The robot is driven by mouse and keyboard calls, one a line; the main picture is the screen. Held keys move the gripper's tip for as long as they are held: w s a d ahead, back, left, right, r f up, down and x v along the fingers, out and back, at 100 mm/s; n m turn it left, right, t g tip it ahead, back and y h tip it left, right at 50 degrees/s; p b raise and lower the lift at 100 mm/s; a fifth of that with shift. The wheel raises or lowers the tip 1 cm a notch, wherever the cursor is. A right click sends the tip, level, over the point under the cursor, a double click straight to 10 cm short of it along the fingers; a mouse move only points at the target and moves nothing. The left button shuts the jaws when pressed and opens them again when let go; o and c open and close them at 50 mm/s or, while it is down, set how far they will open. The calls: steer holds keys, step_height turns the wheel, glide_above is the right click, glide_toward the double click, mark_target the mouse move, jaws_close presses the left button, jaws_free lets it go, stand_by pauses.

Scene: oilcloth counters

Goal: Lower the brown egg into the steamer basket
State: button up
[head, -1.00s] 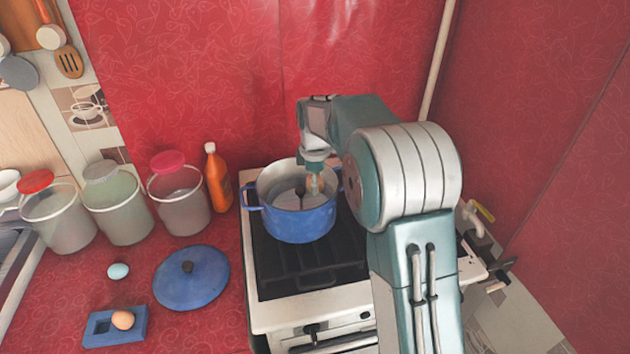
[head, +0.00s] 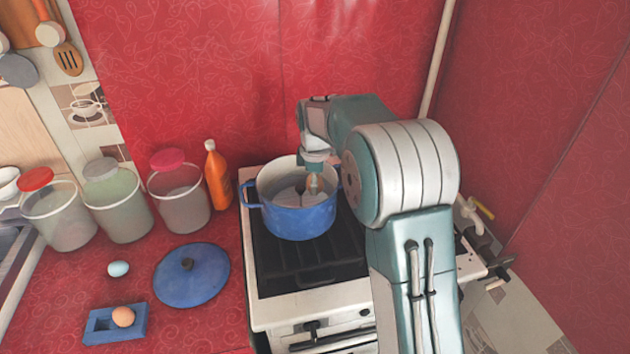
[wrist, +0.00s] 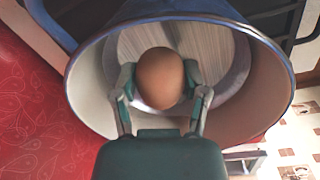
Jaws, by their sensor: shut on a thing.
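My gripper (head: 314,178) reaches down inside the blue pot (head: 300,222) on the stove. It is shut on a brown egg, which shows large between the fingers in the wrist view (wrist: 160,78). Below the egg, a pale, striped round surface (wrist: 130,42) lies within the pot's light inner wall; it appears to be the steamer basket. The egg covers the middle of it. I cannot tell whether the egg touches this surface. In the head view the egg is small and partly hidden by the fingers.
Another brown egg (head: 123,316) sits in a blue holder (head: 98,328) on the red counter. Several jars and an orange bottle (head: 217,178) stand left of the pot. Its rim surrounds my gripper.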

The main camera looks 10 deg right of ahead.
mark_target(301, 200)
steer(key=shift+f, duration=2.05)
stand_by(1.4)
steer(key=o, duration=0.8)
